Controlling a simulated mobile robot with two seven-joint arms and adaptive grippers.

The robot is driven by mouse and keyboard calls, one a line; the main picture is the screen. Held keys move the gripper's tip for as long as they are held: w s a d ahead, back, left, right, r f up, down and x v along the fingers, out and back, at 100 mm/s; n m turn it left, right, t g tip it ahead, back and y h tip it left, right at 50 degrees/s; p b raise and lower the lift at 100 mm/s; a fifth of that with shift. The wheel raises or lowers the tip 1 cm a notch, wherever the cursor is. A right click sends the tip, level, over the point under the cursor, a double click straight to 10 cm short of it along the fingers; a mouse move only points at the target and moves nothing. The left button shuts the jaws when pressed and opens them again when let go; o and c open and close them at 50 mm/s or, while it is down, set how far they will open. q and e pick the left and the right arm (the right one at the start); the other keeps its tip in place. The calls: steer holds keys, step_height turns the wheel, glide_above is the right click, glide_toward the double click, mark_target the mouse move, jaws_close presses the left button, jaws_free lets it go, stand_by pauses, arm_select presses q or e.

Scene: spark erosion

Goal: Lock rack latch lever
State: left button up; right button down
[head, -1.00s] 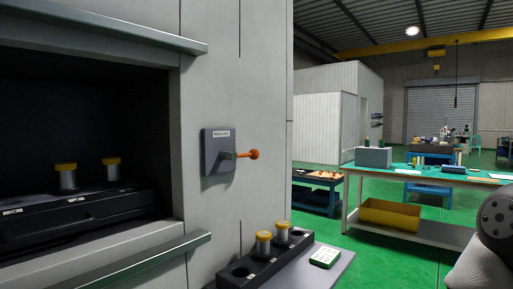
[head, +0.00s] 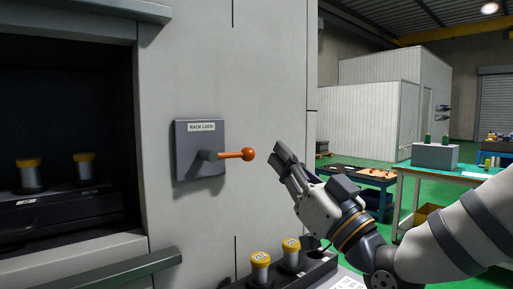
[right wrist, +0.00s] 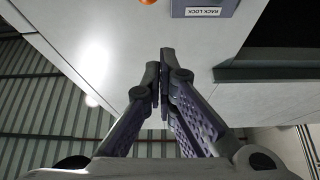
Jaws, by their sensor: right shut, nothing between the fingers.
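The rack latch lever (head: 232,155) is a dark grey arm with an orange rod and ball end. It points right, roughly level, from a grey box labelled RACK LOCK (head: 201,135) on the cabinet wall. The ball (right wrist: 148,2) and part of the RACK LOCK box (right wrist: 205,8) show at the top edge of the right wrist view. My right gripper (head: 283,152) is to the right of the ball, apart from it, with its fingers shut and empty. Its fingertips also show in the right wrist view (right wrist: 160,58). My left gripper is not in view.
An open cabinet bay with a dark rack (head: 60,210) and yellow-capped cylinders lies at left. Below the box, a black holder (head: 318,268) carries more yellow-capped cylinders. A grey ledge (head: 110,262) juts out below the bay. Workbenches stand at the right behind my arm.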

mark_target(228, 154)
steer(key=shift+s+a+r, duration=0.15)
steer(key=shift+a+r, duration=0.05)
steer(key=w+a+r, duration=0.1)
steer(key=w+a, duration=0.4)
steer(key=w, duration=0.2)
steer(key=shift+w+a, duration=0.2)
steer(key=shift+w, duration=0.15)
stand_by(0.3)
